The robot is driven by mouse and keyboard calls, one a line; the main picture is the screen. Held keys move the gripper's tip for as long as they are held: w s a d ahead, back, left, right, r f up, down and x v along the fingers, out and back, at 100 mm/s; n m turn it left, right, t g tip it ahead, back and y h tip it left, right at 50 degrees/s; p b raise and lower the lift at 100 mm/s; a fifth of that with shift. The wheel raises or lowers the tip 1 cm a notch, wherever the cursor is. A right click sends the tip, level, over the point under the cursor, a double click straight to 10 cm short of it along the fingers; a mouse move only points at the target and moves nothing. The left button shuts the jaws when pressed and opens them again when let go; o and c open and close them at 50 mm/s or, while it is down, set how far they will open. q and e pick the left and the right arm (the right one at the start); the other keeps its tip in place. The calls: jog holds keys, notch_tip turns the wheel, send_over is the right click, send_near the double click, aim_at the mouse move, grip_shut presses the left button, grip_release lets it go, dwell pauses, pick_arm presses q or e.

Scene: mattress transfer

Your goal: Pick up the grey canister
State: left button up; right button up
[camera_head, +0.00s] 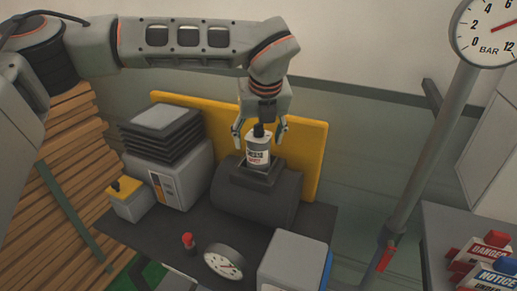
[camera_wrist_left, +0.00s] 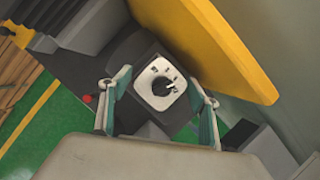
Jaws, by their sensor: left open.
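The grey canister (camera_head: 258,155), a pale container with a dark cap and a printed label, stands upright on a dark raised block on top of a rounded dark housing. In the left wrist view its pale top with a dark knob-like cap (camera_wrist_left: 161,86) shows between the fingers. My left gripper (camera_head: 259,138) points down over the canister, with one finger on each side of its upper part. It is open, and gaps show between the fingers and the canister. My right gripper is in neither view.
A yellow panel (camera_head: 310,158) stands close behind the canister. A stack of dark trays (camera_head: 162,130) on a grey box is at left. Red and blue-capped blocks lie at far right.

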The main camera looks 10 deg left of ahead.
pick_arm(q)
jog(key=shift+w+f, duration=0.1)
jog(key=shift+f, duration=0.1)
jog(key=c, duration=1.3)
jog(key=shift+r, duration=0.15)
